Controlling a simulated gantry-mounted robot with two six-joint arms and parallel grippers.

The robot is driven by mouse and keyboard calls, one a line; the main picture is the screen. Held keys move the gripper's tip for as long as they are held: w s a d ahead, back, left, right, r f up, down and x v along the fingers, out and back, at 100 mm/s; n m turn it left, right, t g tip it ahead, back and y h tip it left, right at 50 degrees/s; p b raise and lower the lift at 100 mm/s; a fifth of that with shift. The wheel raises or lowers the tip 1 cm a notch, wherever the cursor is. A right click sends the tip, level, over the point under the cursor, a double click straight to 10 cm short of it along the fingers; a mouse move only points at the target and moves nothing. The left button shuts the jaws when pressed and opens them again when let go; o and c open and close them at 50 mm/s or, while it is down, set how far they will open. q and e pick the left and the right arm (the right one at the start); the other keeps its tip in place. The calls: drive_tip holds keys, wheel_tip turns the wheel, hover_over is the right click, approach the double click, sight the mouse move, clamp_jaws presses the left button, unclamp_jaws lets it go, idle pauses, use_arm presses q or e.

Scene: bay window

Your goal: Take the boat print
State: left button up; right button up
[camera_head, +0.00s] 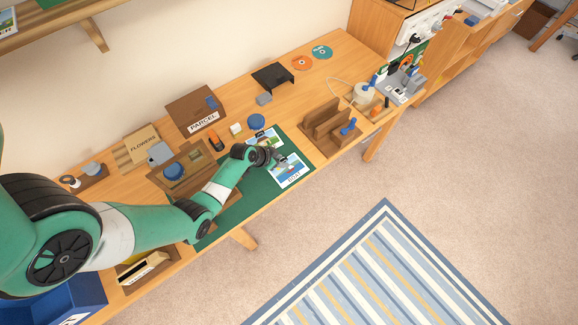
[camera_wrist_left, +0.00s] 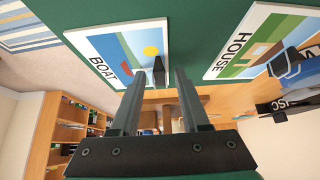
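The boat print (camera_head: 291,175) lies flat on the green mat (camera_head: 258,190), near the table's front edge. In the left wrist view the boat print (camera_wrist_left: 112,48) shows its BOAT label, blue water and a yellow sun. A small dark upright piece (camera_wrist_left: 158,70) stands at its edge, in line with the gap between my fingers. My left gripper (camera_head: 280,161) is over the print's back edge in the head view. Its fingers (camera_wrist_left: 168,82) are apart with nothing clearly gripped between them. Whether they touch the print cannot be told. My right gripper is not in view.
A house print (camera_wrist_left: 250,45) lies beside the boat print; it is partly behind my gripper in the head view (camera_head: 262,136). A wooden slotted rack (camera_head: 325,125) stands to the right. A blue disc (camera_head: 256,121) and parcel box (camera_head: 196,108) are behind.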

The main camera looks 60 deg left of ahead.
use_arm(q)
clamp_jaws()
drive_tip(key=shift+r+p, duration=0.85)
drive_tip(key=shift+r+p, duration=1.6)
drive_tip(key=shift+r, duration=0.1)
